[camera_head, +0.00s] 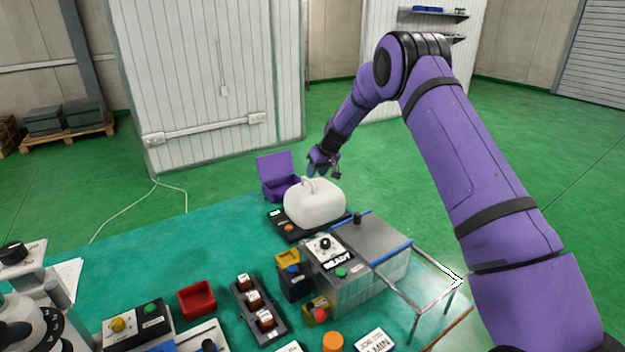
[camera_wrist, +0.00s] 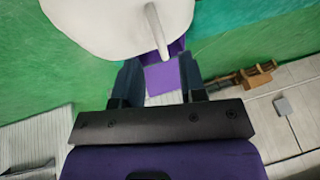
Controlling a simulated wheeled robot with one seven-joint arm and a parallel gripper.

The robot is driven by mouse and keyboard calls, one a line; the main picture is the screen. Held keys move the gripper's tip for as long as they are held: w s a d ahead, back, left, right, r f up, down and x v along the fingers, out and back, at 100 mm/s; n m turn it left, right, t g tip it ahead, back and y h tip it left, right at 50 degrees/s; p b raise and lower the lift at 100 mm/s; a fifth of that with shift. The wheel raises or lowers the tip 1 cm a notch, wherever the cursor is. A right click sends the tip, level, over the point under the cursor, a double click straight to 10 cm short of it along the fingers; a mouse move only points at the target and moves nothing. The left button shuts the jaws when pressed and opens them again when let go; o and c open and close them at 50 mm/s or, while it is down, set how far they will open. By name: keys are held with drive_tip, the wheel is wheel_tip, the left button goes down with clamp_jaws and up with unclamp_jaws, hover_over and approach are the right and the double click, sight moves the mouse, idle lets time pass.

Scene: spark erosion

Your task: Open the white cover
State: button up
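The white cover (camera_head: 315,207) is a rounded white shell with a loop handle (camera_head: 308,183) on top. It sits closed on a dark base (camera_head: 284,224) with a green and an orange button. My gripper (camera_head: 319,172) is just behind and above the handle, near the cover's far side. In the wrist view my gripper (camera_wrist: 160,72) has its two fingers apart with nothing between them. The white cover (camera_wrist: 105,22) fills the top there, and its handle (camera_wrist: 156,28) points towards the finger gap. I cannot tell whether a finger touches it.
An open purple box (camera_head: 279,188) stands just behind the cover. A grey machine (camera_head: 375,240) with a READY display and a metal rail frame (camera_head: 432,290) is close in front and right. Several small bins and switches crowd the green table (camera_head: 150,235); its back left is clear.

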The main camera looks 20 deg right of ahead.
sight(315, 193)
drive_tip(key=shift+x, duration=2.1)
clamp_jaws()
